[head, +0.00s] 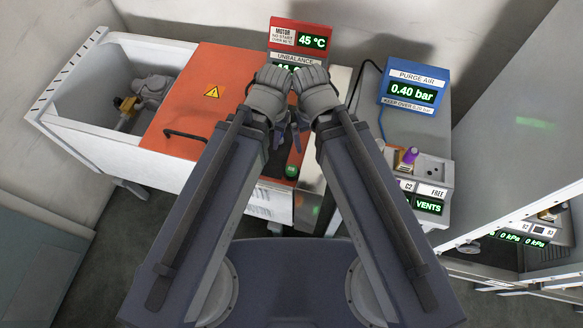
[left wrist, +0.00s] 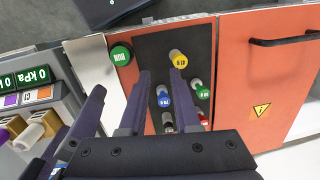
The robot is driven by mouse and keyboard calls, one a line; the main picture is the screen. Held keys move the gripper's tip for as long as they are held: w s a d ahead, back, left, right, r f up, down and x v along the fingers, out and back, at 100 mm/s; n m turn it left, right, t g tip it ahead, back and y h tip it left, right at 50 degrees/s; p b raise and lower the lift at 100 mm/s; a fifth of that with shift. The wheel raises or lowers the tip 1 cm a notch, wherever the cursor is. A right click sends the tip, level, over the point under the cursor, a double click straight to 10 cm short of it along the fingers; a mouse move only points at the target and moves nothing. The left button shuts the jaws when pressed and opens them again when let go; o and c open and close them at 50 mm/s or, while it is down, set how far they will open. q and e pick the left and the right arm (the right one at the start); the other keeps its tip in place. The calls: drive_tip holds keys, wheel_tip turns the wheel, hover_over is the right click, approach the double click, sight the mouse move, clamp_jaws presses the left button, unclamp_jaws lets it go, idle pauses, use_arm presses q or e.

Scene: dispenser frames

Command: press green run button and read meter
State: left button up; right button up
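In the head view the green button (head: 292,171) sits on the machine's front, just nearer than the grippers. My left gripper (head: 276,135) hangs over the panel; its two fingers (left wrist: 162,80) stand apart with nothing between them. My right gripper (head: 299,143) is close beside it; whether its fingers are apart is unclear. Neither gripper visibly touches the button. The UNBALANCE meter (head: 296,57) stands behind; my wrists hide most of its reading. The MOTOR meter (head: 311,41) reads 45 °C.
Yellow (left wrist: 178,59), blue, green and red knobs share the panel. The orange lid (head: 205,105) with a black handle lies left, beside an open white tub (head: 82,118). The blue PURGE AIR display (head: 411,90) reads 0.40 bar. A vent unit (head: 433,170) stands right.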

use_arm(q)
clamp_jaws()
idle(1.4)
